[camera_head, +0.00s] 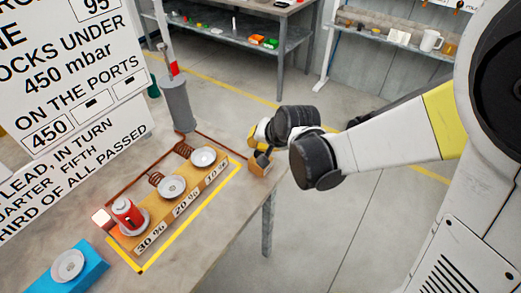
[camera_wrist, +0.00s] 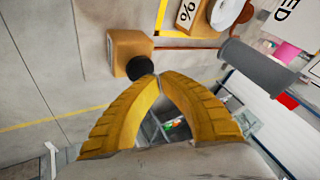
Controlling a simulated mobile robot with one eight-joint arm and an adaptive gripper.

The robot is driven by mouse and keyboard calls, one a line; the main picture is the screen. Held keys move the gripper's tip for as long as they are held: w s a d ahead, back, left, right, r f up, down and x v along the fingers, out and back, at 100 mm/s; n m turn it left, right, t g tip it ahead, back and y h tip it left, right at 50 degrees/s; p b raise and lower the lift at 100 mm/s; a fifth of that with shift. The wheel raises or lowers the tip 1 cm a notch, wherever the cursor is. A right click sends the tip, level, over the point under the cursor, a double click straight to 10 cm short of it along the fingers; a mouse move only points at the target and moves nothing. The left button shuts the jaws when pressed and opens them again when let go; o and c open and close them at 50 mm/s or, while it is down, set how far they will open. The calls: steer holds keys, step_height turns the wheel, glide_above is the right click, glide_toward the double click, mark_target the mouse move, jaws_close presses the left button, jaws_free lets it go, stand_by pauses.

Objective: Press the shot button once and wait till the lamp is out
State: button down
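The shot button appears to be the black round knob (camera_wrist: 140,67) on an orange-brown box (camera_wrist: 128,45); the box also shows at the bench's far right edge in the head view (camera_head: 260,168). My gripper (camera_wrist: 158,76) has its yellow fingers brought together at the tips, with nothing seen between them. The tips are right at the knob; I cannot tell whether they touch it or press it. In the head view my wrist hides part of the gripper.
A wooden board holds three white dishes labelled 30 %, 20 % and 10 %; a red canister (camera_head: 127,215) stands on the 30 % dish. A blue block (camera_head: 88,277) bears another dish. A grey cylinder (camera_head: 178,105) and large signs (camera_head: 70,70) stand behind. Floor right of the bench is clear.

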steer(key=shift+r, duration=0.25)
step_height(320, 180, up, 5)
steer(key=p, duration=0.4)
stand_by(0.9)
steer(key=s+d+r+n+h, duration=0.1)
steer(key=s+d+r, duration=0.2)
steer(key=s+d, duration=0.2)
steer(key=s+d+r+n+h, duration=0.1)
steer(key=s+d+r, duration=0.1)
steer(key=s+d, duration=0.4)
steer(key=s+d+r+n+h+b, duration=0.1)
steer(key=s+d+r, duration=0.2)
steer(key=s+d, duration=0.2)
steer(key=s, duration=0.2)
steer(key=shift+s+d+r+t+h, duration=0.2)
steer(key=shift+s+r+t+h, duration=0.1)
steer(key=shift+s+r+t, duration=0.1)
steer(key=shift+a+f, duration=0.1)
steer(key=shift+a, duration=0.05)
